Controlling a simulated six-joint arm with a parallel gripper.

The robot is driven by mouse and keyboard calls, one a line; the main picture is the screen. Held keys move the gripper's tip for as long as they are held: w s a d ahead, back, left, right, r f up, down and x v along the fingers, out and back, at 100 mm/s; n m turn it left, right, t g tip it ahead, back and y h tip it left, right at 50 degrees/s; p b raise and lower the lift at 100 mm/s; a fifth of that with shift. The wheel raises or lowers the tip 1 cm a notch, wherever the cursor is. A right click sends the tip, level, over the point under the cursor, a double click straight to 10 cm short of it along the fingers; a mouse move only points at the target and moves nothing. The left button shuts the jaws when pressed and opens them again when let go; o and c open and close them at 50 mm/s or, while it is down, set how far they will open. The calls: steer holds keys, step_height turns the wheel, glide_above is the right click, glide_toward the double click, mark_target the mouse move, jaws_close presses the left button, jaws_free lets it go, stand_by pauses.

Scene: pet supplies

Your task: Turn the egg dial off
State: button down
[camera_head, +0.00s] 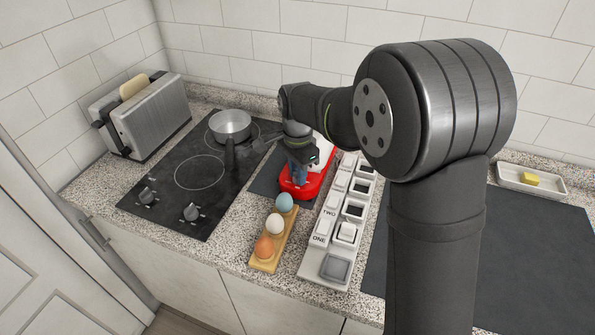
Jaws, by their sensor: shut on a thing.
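A red appliance (291,190) with a white part behind it stands on a dark mat, right of the cooktop. My gripper (299,177) reaches down onto its front from above. It appears shut on a dial there, which the fingers hide. A small blue patch shows at the fingertips; I cannot tell whether it is part of the dial or of my gripper. The dial's setting cannot be read. A wooden holder (262,267) in front carries a blue egg (284,202), a white egg (275,224) and a brown egg (265,248).
The black cooktop (165,212) has two knobs and a saucepan (230,124). A toaster (148,117) holds bread at the back left. A white labelled rack (317,262) stands close right of the appliance. A dish (505,180) with a yellow block is at the far right.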

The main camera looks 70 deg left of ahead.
steer(key=n, duration=0.7)
steer(key=shift+n, duration=0.3)
steer(key=n, duration=0.4)
steer(key=shift+n, duration=1.9)
steer(key=c, duration=1.2)
jaws_free()
